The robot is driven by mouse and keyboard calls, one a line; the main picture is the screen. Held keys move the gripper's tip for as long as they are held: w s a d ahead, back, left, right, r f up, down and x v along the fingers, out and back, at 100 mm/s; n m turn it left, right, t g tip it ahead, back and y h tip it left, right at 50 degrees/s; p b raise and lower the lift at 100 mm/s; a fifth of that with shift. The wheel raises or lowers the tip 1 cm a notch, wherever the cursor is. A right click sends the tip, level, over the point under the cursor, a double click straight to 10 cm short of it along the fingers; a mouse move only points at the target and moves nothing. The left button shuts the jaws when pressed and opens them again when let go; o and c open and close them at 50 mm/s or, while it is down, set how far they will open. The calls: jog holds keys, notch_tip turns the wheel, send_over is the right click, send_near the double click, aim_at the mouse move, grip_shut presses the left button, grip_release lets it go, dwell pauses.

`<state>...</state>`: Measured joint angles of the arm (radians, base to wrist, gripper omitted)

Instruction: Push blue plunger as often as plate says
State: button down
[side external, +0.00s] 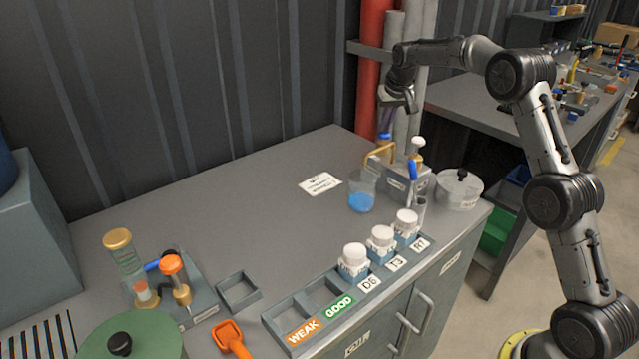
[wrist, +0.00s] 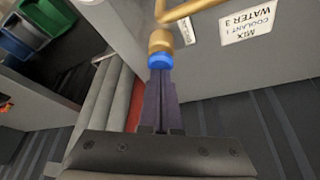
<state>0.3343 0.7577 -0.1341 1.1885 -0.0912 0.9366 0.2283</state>
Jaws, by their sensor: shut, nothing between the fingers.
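The blue plunger (side external: 384,136) is the blue cap on a brass-coloured collar at the back left of the small pump unit (side external: 407,180). In the wrist view the blue plunger (wrist: 160,60) lies right at the tips of my gripper (wrist: 160,76), whose dark fingers are shut with nothing between them. In the side view my gripper (side external: 386,126) points down over the plunger; I cannot tell whether the tips touch it. The white plate (side external: 320,184) lies on the bench. In the wrist view the plate (wrist: 246,27) reads "MIX, COOLANT 1, WATER 3". A beaker (side external: 362,190) under the brass spout holds blue liquid.
A white-topped plunger (side external: 418,143) stands beside the blue one. A lidded pot (side external: 459,189) is at the right. White-capped bottles (side external: 381,240) sit in a labelled rack in front. An orange-topped device (side external: 172,275) is at the left. The bench's middle is clear.

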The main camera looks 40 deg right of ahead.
jog(key=shift+r, duration=1.9)
jog(key=shift+r, duration=0.1)
notch_tip(320, 180, up, 6)
jog(key=shift+f, duration=0.1)
